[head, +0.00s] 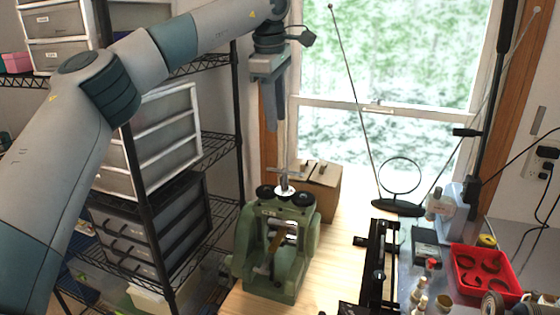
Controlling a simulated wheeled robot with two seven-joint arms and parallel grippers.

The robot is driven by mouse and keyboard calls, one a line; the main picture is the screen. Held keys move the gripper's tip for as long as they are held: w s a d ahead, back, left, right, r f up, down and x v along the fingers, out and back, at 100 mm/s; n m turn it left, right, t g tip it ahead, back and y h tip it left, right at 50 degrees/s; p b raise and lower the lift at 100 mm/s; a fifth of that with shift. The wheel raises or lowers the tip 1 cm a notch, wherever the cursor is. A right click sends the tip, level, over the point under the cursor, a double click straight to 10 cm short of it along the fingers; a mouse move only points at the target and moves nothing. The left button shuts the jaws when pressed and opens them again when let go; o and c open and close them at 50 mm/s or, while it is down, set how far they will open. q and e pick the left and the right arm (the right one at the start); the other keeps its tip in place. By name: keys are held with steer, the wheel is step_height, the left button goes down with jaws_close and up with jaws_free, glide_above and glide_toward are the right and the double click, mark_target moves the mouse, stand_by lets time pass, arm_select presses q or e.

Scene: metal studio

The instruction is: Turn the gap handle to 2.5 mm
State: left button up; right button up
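A green rolling mill (272,248) stands upright on the wooden bench, with two dark round knobs on its top. The gap handle (286,176), a pale metal T-shaped bar on a short post, rises from the middle of its top. My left gripper (274,138) hangs fingers down above and slightly left of the gap handle, apart from it. Its grey fingers overlap in this view, so their opening cannot be made out. Nothing shows held in it. Any gap reading on the mill is too small to read. My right gripper is not in view.
A cardboard box (324,188) sits behind the mill. To the right are a black rail-like fixture (376,262), a ring on a black base (400,207) and a red tray (484,273). Wire shelving with drawers (150,235) stands left. Bare wood (345,245) shows right of the mill.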

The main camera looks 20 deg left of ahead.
mark_target(280, 171)
arm_select(q)
steer(key=w+f+p, duration=0.1)
steer(key=f, duration=0.3)
steer(key=w+f+p, duration=0.1)
steer(key=f+p, duration=0.1)
steer(key=f, duration=0.3)
steer(key=f+p, duration=0.2)
steer(key=f, duration=0.3)
steer(key=shift+w, duration=0.4)
jaws_close()
